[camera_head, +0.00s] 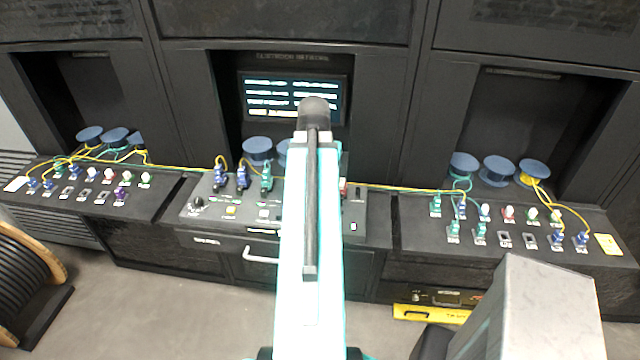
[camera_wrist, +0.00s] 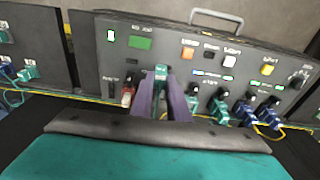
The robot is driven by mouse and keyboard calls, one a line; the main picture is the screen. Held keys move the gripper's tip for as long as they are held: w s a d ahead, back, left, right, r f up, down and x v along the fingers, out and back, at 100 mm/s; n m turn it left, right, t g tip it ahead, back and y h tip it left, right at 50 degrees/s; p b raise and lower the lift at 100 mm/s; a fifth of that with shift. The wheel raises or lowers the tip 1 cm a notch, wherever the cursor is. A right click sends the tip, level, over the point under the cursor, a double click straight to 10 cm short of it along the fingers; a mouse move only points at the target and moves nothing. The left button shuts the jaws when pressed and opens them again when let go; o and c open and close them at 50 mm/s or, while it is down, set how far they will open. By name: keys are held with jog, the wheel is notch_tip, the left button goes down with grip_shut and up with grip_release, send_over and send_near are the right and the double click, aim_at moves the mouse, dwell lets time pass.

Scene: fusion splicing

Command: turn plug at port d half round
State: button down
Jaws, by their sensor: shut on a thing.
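In the wrist view, my gripper (camera_wrist: 161,100) reaches over the middle panel with its two purple fingers closed around a green plug (camera_wrist: 161,73). The plug's top shows between the fingers; its lower part and the port are hidden. I cannot read the port letter there. In the head view, my own arm covers the gripper and this plug.
Close beside the held plug stand a red and white plug (camera_wrist: 128,93) and a green plug (camera_wrist: 193,101). Another green plug (camera_wrist: 220,108) and blue plugs (camera_wrist: 244,111) follow, with thin cables. Side desks carry more plugs; blue spools (camera_head: 257,149) stand behind.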

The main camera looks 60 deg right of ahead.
jog(key=w+a+f+n+b, duration=0.1)
jog(key=w+a+n+b, duration=0.25)
jog(key=w+a, duration=0.8)
jog(key=w+a+n+b, duration=0.35)
jog(key=w+a, duration=0.55)
jog(key=w, duration=0.6)
jog(key=w+a+n+b, duration=0.2)
jog(key=w+a, duration=0.3)
jog(key=a, duration=1)
jog(key=w+a+n+t+y+b, duration=0.1)
jog(key=w+a+n, duration=0.4)
jog(key=a, duration=1)
jog(key=shift+w+a+f+b, duration=0.15)
jog(key=shift+w+f+b, duration=0.25)
jog(key=shift+w+b, duration=0.3)
jog(key=shift+s, duration=0.15)
